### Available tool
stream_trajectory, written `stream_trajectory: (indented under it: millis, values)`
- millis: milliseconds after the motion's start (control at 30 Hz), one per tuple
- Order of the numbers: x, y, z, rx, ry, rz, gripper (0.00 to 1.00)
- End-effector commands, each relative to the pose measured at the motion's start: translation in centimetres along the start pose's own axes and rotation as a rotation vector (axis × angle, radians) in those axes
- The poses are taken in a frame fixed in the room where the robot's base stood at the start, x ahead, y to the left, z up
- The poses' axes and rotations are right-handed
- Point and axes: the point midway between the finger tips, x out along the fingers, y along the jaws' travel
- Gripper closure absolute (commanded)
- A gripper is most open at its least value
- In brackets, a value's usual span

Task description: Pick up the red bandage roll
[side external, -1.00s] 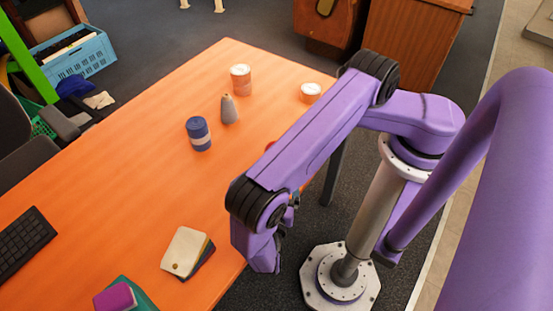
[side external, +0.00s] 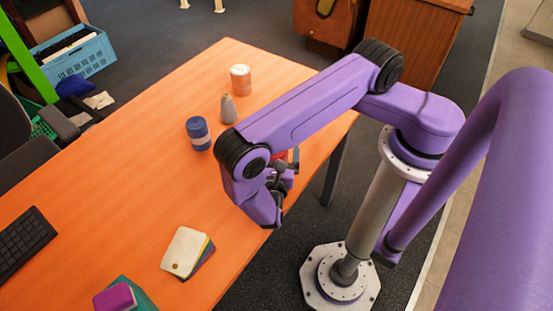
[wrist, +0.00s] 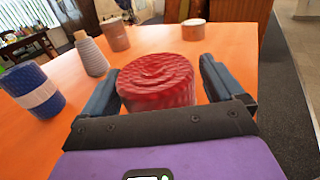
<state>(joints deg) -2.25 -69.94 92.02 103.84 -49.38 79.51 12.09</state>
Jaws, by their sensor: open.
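The red bandage roll (wrist: 156,82) stands on the orange table, its round coiled top showing in the wrist view. My gripper (wrist: 160,88) is open, with one dark finger to the left of the roll and one to the right. The roll sits between or just ahead of the fingers; contact cannot be made out. In the side view only a small red part of the roll (side external: 293,155) shows behind my gripper (side external: 284,172), and the arm hides the rest.
On the orange table (side external: 120,205) are a blue roll with a pale band (side external: 198,133), a grey cone (side external: 228,109) and an orange-white roll (side external: 241,79). A low white-topped roll (wrist: 193,29) stands behind. Cards (side external: 185,251) and a keyboard (side external: 23,243) lie nearer the front.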

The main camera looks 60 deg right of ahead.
Motion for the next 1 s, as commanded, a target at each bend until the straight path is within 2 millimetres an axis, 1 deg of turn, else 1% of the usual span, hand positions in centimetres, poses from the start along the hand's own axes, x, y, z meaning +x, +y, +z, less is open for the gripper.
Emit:
stream_trajectory:
  millis: [133,167,200,267,300,333,633,767,867,1000]
  values:
    - [0.0,0.0,0.0,0.0,0.0,0.001,0.05]
    - [0.0,0.0,0.0,0.0,0.0,0.001,0.09]
    - [0.0,0.0,0.0,0.0,0.0,0.001,0.22]
    - [0.0,0.0,0.0,0.0,0.0,0.001,0.41]
    - [0.0,0.0,0.0,0.0,0.0,0.0,0.54]
    - [0.0,0.0,0.0,0.0,0.0,0.0,0.63]
    - [-0.1,0.0,0.0,0.0,0.0,0.0,0.63]
    - [-0.1,0.0,0.4,0.001,0.0,0.0,0.63]
    - [-0.1,0.1,1.0,0.001,0.001,0.0,0.63]
    - [-0.1,0.1,2.7,0.002,0.001,0.0,0.63]
